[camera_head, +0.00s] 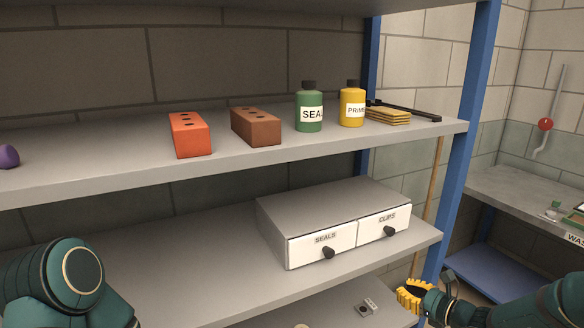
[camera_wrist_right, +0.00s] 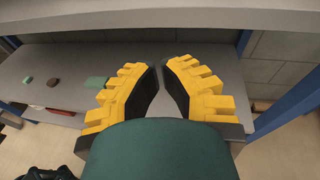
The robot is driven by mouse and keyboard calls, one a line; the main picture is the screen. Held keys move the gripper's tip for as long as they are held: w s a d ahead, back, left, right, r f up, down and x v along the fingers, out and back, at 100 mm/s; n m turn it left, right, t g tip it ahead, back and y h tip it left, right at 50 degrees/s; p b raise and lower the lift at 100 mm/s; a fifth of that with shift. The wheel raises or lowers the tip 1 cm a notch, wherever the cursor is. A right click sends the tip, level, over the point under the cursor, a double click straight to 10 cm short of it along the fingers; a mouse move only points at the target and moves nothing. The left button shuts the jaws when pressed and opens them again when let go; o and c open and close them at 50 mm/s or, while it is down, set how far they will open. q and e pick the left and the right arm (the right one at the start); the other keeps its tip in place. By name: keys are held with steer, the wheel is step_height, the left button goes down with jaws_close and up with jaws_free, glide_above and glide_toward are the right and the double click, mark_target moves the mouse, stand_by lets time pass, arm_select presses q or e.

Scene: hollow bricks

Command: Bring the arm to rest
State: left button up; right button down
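My right gripper (camera_head: 414,296) has yellow ridged fingers with dark inner pads. It is at the lower right of the head view, in front of the shelf unit's right end. In the right wrist view its two fingers (camera_wrist_right: 160,66) lean toward each other, with a narrow gap between the tips and a wider one behind. Nothing shows between them. My left arm (camera_head: 75,275) shows only as teal links at the lower left; its gripper is out of the picture.
The upper shelf (camera_head: 90,165) holds an orange brick (camera_head: 190,136), a brown brick (camera_head: 257,127), a green bottle (camera_head: 309,110) and a yellow bottle (camera_head: 352,107). A drawer box (camera_head: 330,205) stands below. A blue post (camera_head: 462,150) is near my right gripper. A side bench (camera_head: 500,188) stands at right.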

steer(key=s+a+f+n+g+h, duration=0.2)
steer(key=s+a+f+n+g, duration=0.3)
steer(key=s+a+f+n, duration=0.5)
steer(key=s+a+f+n+g+h, duration=0.3)
steer(key=s+a+f+n+g, duration=0.3)
steer(key=s+a+f+n, duration=0.4)
steer(key=shift+s+a+n, duration=0.85)
steer(key=shift+s+n, duration=1.8)
steer(key=shift+n, duration=0.75)
steer(key=shift+f, duration=0.1)
